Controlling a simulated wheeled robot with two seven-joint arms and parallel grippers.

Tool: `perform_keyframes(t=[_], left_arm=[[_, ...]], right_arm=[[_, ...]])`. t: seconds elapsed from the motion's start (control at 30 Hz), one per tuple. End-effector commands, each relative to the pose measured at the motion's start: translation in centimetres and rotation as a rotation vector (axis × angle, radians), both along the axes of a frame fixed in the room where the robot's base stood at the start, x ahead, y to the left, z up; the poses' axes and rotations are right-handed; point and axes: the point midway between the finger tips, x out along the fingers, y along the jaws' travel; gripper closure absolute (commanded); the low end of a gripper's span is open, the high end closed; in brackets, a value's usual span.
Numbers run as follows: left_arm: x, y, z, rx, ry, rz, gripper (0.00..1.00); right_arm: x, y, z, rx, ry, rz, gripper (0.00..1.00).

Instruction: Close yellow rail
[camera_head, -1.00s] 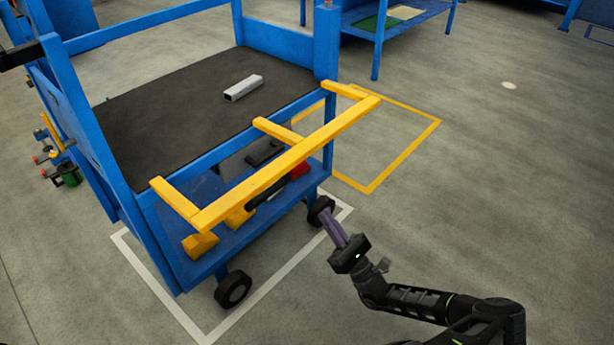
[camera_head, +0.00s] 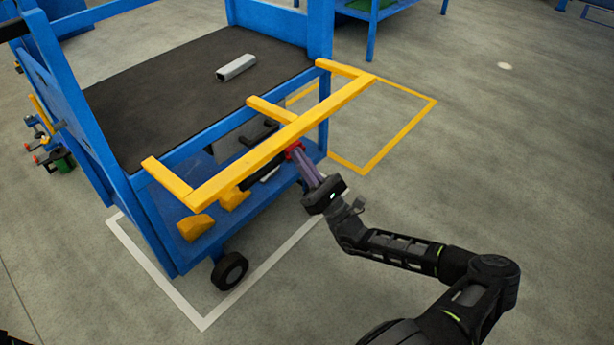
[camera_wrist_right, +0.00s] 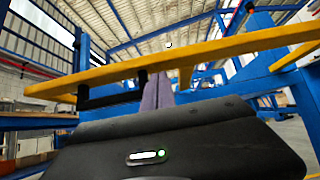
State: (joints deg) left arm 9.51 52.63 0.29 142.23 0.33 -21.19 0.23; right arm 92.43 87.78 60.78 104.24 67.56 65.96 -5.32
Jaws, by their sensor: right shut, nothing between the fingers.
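The yellow rail (camera_head: 290,137) sticks out from the near edge of the blue cart (camera_head: 215,140), with a long front bar and several short arms reaching back to the frame. My right gripper (camera_head: 297,152) is shut and empty, its fingertips at or just under the middle of the front bar. I cannot tell whether they touch it. In the right wrist view the rail (camera_wrist_right: 215,48) crosses above, and the shut fingers (camera_wrist_right: 157,92) point up toward it. My left gripper is not in view.
A grey metal block (camera_head: 236,67) lies on the cart's dark top (camera_head: 180,95). Yellow pieces (camera_head: 196,226) and dark tools lie on the lower shelf. A black wheel (camera_head: 229,271) stands at the near corner. The floor to the right is clear.

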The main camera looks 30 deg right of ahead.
Motion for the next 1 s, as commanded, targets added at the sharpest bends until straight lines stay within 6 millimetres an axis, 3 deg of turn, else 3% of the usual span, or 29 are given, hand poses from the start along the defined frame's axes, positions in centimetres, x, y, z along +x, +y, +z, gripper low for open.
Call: perform_keyframes(t=[0.2,0.6,1.0], left_arm=[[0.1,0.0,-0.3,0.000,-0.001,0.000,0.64],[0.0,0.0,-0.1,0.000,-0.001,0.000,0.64],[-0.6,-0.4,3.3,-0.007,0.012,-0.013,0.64]], right_arm=[[0.0,0.0,1.4,-0.002,-0.001,-0.001,1.00],[0.0,0.0,1.6,-0.002,0.002,0.000,1.00],[-0.1,0.0,3.4,-0.017,0.050,0.000,1.00]])
